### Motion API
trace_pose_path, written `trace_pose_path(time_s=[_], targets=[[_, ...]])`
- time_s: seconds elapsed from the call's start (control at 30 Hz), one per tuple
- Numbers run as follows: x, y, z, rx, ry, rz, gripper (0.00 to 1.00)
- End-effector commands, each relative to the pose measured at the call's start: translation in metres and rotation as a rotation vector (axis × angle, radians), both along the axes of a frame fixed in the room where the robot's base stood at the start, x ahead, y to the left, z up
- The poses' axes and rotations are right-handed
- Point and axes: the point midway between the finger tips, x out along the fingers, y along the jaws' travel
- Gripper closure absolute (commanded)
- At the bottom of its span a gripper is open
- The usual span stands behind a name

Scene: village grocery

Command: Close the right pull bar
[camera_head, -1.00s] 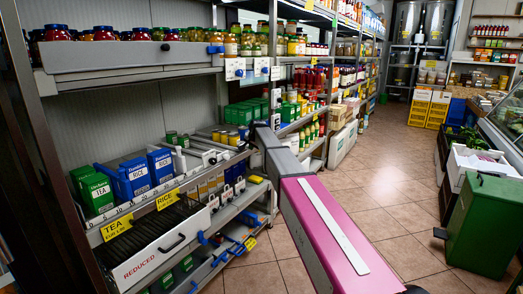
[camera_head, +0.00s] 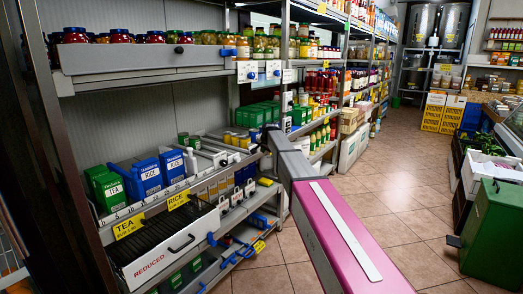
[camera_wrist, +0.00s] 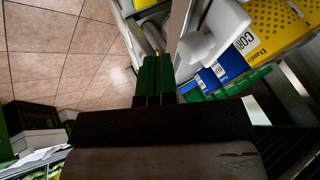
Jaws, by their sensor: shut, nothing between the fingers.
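The shelf unit at left in the head view has several grey and white bars lying among the goods on its middle shelf (camera_head: 128,212). I cannot tell surely which is the right pull bar; one grey bar (camera_head: 213,150) lies at the right part of that shelf. My gripper (camera_head: 265,140) is at the shelf's right end, small and dark, partly hidden by my arm. In the wrist view its two green fingers (camera_wrist: 157,70) are together and empty. A white rounded part (camera_wrist: 208,35) is close to their right; I cannot tell whether they touch.
A yellow box (camera_wrist: 270,28) is right of my fingers. A green bin (camera_head: 492,228) stands at right; the aisle floor (camera_head: 375,185) is clear.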

Motion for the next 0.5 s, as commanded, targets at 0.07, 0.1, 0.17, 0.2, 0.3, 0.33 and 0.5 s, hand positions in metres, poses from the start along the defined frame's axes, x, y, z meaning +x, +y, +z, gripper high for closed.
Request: trace_pose_path(time_s=[0.07, 0.1, 0.17, 0.2, 0.3, 0.33, 0.5], targets=[[-0.012, -0.012, 0.000, -0.002, 0.001, -0.003, 1.00], [-0.016, -0.016, 0.002, -0.002, 0.001, -0.003, 1.00], [-0.024, -0.016, 0.014, -0.002, 0.000, -0.001, 1.00], [-0.029, -0.018, 0.022, -0.003, -0.001, -0.001, 1.00], [-0.041, -0.021, 0.038, -0.003, 0.001, -0.001, 1.00], [-0.045, -0.022, 0.044, -0.003, 0.001, -0.001, 1.00], [-0.062, -0.027, 0.068, -0.004, 0.001, -0.001, 1.00]])
